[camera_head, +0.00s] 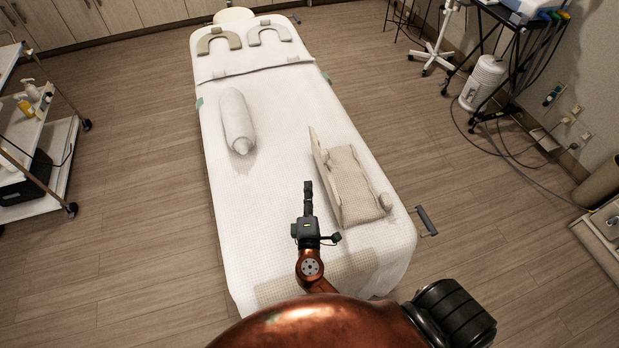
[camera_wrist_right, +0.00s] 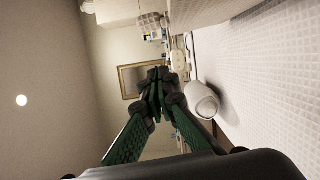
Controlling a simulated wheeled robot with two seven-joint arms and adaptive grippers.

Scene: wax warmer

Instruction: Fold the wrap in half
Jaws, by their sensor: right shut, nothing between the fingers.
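The wrap (camera_head: 355,190) is a beige textured cloth on the right half of the white treatment bed (camera_head: 280,140) in the head view. Its left edge stands up as a thin flap, while the rest lies lower on the bed. A small lump shows at its near right corner. My right gripper (camera_head: 308,184) is shut and empty, just left of the wrap and apart from it in the picture. Its closed fingertips also show in the right wrist view (camera_wrist_right: 158,75), where I cannot make out the wrap. My left gripper is not in view.
A white bolster (camera_head: 236,118) lies on the bed's left half. Two U-shaped pads (camera_head: 219,41) are at the far end. Flat beige patches (camera_head: 349,269) lie at the near end. A trolley (camera_head: 50,140) stands left, with floor between.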

